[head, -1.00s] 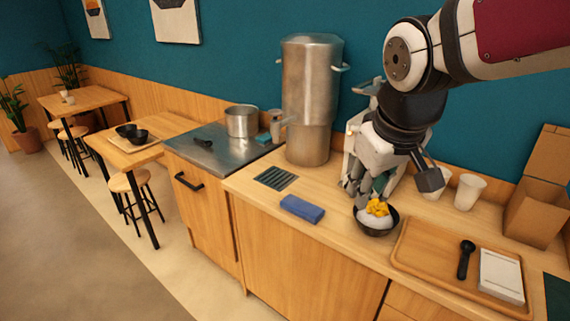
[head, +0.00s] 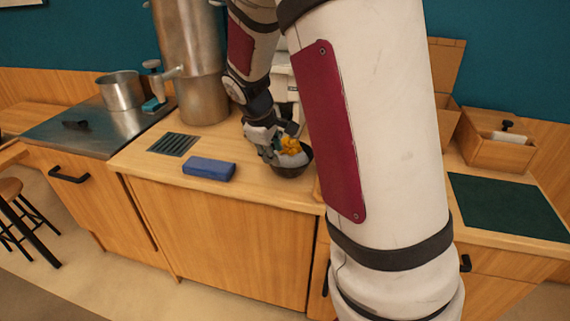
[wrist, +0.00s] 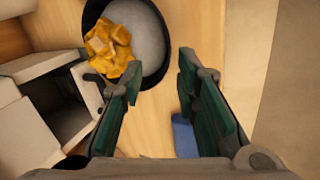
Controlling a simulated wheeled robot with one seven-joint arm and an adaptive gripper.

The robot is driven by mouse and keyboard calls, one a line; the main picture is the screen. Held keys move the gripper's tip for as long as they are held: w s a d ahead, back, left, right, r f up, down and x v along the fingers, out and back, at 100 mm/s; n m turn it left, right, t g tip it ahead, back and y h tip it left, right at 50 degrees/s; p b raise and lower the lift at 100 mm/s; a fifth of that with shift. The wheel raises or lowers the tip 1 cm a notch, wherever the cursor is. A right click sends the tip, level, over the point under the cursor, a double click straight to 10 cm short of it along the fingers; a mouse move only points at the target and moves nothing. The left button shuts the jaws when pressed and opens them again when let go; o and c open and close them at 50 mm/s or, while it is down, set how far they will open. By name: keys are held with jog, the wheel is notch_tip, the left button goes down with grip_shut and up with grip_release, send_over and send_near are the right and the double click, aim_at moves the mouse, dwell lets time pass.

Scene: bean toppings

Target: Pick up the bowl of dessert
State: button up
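The bowl of dessert (head: 291,170) is a dark bowl holding a white mound with orange-yellow cubes. It stands on the wooden counter in the head view, partly behind my gripper. In the wrist view the bowl (wrist: 153,75) is at the top, with its right rim in the gap between the fingertips and the orange cubes by the left finger. My gripper (head: 273,150) is at the left side of the bowl. In the wrist view my gripper (wrist: 158,70) has its green-padded fingers spread apart, with nothing clamped between them. Whether a finger touches the bowl is unclear.
A blue block (head: 209,168) lies left of the bowl, near a dark drain grate (head: 173,144). A tall steel urn (head: 196,70) stands behind. A white machine (wrist: 50,100) is close to the left finger. My arm hides the counter right of the bowl.

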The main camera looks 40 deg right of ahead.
aim_at(280, 169)
jog(key=shift+s+b+x, duration=0.15)
jog(key=shift+x, duration=1.95)
jog(key=shift+s+b+x, duration=0.15)
jog(key=shift+s+x, duration=0.05)
jog(key=shift+x, duration=1.85)
jog(key=shift+a+f, duration=0.15)
jog(key=shift+a, duration=0.1)
jog(key=shift+w, duration=0.1)
grip_shut()
